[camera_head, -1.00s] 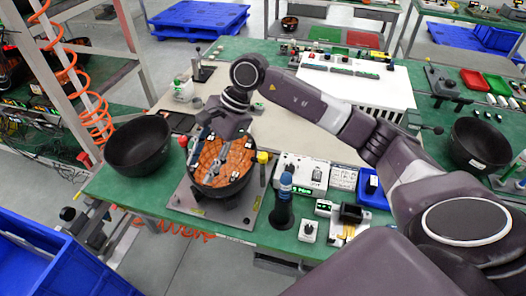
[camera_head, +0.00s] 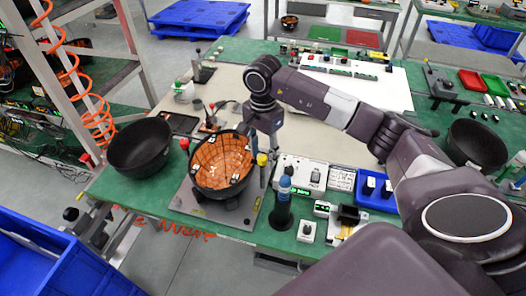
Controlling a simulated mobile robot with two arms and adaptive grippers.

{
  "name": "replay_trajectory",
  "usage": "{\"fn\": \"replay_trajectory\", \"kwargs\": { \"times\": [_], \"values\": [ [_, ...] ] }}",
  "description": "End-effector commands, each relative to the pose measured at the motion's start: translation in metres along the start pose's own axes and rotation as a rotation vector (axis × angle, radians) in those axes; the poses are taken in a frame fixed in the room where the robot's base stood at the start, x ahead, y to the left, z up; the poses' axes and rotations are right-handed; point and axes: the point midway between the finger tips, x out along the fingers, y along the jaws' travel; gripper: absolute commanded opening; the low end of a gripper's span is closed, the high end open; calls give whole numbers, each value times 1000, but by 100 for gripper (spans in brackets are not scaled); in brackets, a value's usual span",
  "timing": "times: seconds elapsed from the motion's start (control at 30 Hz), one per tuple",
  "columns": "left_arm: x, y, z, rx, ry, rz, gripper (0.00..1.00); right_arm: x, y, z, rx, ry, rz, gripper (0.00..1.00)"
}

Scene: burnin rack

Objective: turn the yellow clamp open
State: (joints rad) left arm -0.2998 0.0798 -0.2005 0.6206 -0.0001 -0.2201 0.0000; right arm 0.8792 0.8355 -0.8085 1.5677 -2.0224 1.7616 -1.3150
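The yellow clamp (camera_head: 262,159) is a small yellow-topped part at the right edge of a black bowl with an orange-brown tiled inside (camera_head: 221,163). The bowl sits on a grey base plate (camera_head: 205,208) on the green bench. A red knob (camera_head: 184,143) stands on the bowl's other side. My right gripper (camera_head: 264,143) points down just behind and above the yellow clamp, close to the bowl's right rim. Its fingers are small and partly hidden, so contact and opening cannot be told. My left gripper is not in view.
An empty black bowl (camera_head: 140,147) stands at the left. A dark blue-topped cylinder (camera_head: 282,205), a white control box (camera_head: 293,172) and a blue tray (camera_head: 375,194) stand right of the plate.

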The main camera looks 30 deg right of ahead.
Motion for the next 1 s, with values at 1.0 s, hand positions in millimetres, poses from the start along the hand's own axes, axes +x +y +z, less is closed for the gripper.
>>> {"fn": "replay_trajectory", "kwargs": {
  "times": [1.0],
  "values": [
    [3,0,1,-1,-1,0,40,6,0,0,35,0,-2,0]
  ]
}}
